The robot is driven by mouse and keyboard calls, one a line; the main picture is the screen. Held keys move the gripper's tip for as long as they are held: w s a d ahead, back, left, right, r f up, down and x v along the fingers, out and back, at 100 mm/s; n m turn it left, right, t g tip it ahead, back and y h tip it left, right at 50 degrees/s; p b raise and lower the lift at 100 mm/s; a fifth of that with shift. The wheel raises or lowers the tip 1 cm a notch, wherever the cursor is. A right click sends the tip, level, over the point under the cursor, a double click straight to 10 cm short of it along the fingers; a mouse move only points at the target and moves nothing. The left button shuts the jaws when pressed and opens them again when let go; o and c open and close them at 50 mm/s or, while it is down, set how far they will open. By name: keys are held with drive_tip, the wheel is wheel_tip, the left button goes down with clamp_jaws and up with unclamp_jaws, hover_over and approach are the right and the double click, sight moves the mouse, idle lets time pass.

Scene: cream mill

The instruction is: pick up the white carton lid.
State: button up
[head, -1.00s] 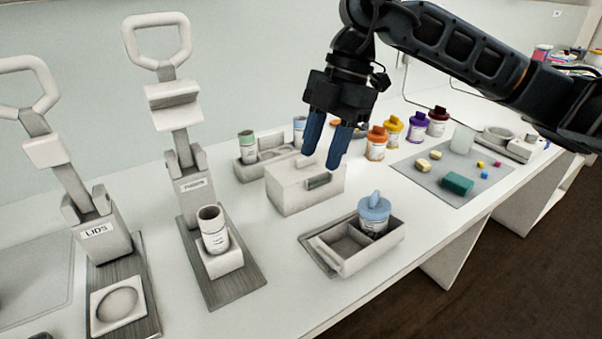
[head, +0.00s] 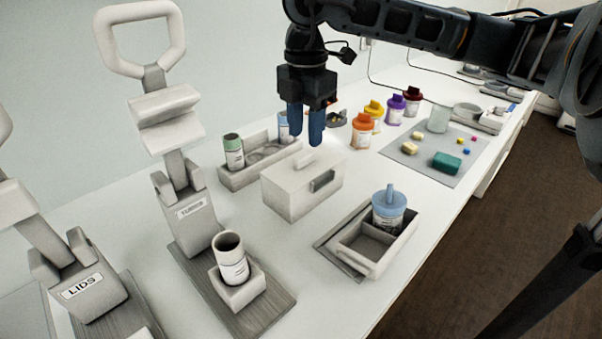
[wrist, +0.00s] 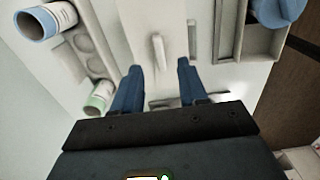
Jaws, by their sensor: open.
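The white carton (head: 292,196) stands on the bench, a pale box with a dark slot on its front face. Its white lid (head: 290,168) lies on top; it also shows in the wrist view with a raised bar handle (wrist: 158,55). My gripper (head: 305,143) hangs above the carton, fingers pointing down, blue and apart. In the wrist view the open gripper (wrist: 156,66) has the bar handle between and ahead of its fingertips. Nothing is held. In the head view the fingers hide part of the lid's far side.
A grey tray (head: 372,262) with a blue-lidded jar stands right of the carton. A rack (head: 262,180) with tubs stands behind left. Lever presses (head: 190,215) stand left. Several coloured jars (head: 362,132) and a grey mat (head: 408,158) lie farther back.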

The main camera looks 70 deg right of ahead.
sight(304, 155)
drive_tip(key=shift+f+p, duration=0.55)
drive_tip(key=shift+f, duration=2)
clamp_jaws()
